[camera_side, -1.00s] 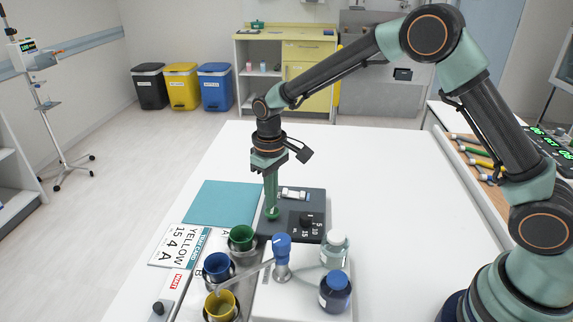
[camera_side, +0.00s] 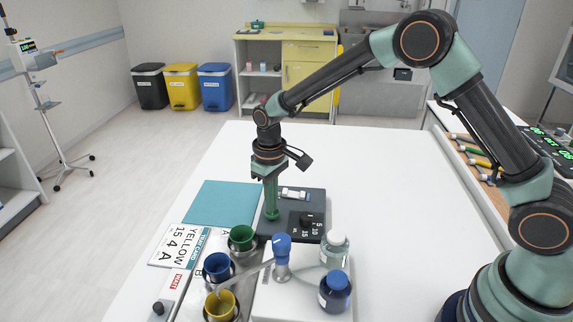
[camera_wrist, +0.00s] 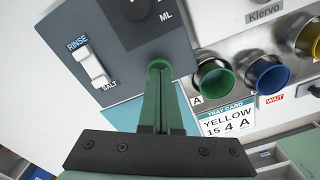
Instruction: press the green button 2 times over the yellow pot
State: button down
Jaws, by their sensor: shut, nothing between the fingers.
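The green button (camera_wrist: 159,65) is a round green piece on the dark grey control panel (camera_wrist: 112,48). My gripper (camera_side: 271,213) points straight down with its green fingers shut and empty. In the wrist view the fingertips of my gripper (camera_wrist: 158,72) cover most of the button; they are at it, but I cannot tell how far it is pushed in. The yellow pot (camera_side: 221,307) stands in the tray at the front left. The end of the pale spout from the blue-topped dispenser (camera_side: 282,245) reaches over the yellow pot.
A green pot (camera_side: 241,238) and a blue pot (camera_side: 217,266) stand behind the yellow one. Two bottles, one clear (camera_side: 335,249) and one dark blue (camera_side: 335,294), stand right of the dispenser. A tray card (camera_side: 178,249) lies at the left. The right half of the table is clear.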

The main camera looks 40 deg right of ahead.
jog(key=shift+f, duration=0.55)
jog(key=shift+r, duration=1.45)
jog(key=shift+r, duration=0.1)
jog(key=shift+r, duration=2.9)
